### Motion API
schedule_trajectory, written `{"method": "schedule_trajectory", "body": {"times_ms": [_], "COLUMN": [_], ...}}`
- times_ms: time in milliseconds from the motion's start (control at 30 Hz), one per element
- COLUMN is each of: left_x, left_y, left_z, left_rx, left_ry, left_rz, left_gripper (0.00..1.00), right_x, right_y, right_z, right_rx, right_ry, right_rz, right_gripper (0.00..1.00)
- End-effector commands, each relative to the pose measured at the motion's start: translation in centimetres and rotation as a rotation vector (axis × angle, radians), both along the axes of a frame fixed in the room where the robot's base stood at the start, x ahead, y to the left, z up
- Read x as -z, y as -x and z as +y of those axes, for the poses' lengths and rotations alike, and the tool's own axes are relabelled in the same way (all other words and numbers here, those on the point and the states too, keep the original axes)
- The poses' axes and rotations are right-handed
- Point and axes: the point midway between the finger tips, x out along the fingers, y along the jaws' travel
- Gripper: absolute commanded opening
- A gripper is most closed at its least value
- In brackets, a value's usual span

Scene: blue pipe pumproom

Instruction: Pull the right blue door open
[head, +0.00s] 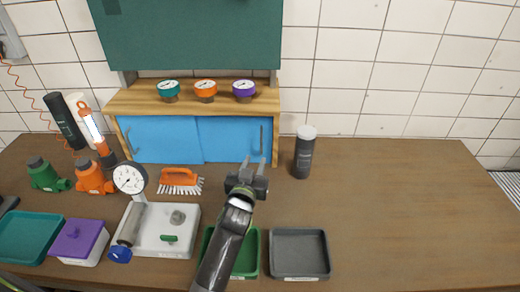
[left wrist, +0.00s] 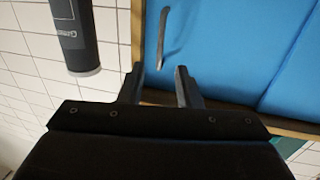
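The right blue door (head: 232,140) is closed in the wooden cabinet, with a thin upright metal handle (head: 262,138) near its right edge. My left gripper (head: 254,162) is just in front of the door's lower right part, fingers pointing toward it. In the left wrist view the fingers (left wrist: 160,85) are spread apart with nothing between them. The curved handle (left wrist: 165,38) is ahead of the fingertips, roughly in line with the gap; I see no contact. The blue door fills the right of that view (left wrist: 225,50). My right gripper is not in view.
The left blue door (head: 165,140) is beside it. A dark bottle with a white cap (head: 303,155) stands close right of the cabinet. An orange brush (head: 180,178), a green tray (head: 248,258) and a grey tray (head: 300,275) lie in front. The table's right side is clear.

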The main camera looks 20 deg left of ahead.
Motion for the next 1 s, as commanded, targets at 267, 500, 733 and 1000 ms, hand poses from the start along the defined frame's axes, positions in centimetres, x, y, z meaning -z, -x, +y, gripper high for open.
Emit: {"method": "schedule_trajectory", "body": {"times_ms": [267,500,733,1000], "left_x": [0.0,0.1,0.1,0.0], "left_y": [-2.9,-6.1,-7.4,-7.4], "left_z": [0.3,0.5,0.6,0.7], "left_rx": [0.001,0.0,0.0,0.0], "left_ry": [-0.004,-0.003,-0.001,-0.001], "left_rz": [-0.002,0.0,0.001,0.0], "left_gripper": [0.31,0.31,0.31,0.29], "right_x": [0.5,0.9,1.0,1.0], "right_y": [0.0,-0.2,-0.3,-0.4], "right_z": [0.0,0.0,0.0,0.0], "right_rx": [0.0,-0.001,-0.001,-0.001], "right_ry": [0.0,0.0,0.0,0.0], "right_rz": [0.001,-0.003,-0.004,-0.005], "right_gripper": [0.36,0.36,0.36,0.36]}}
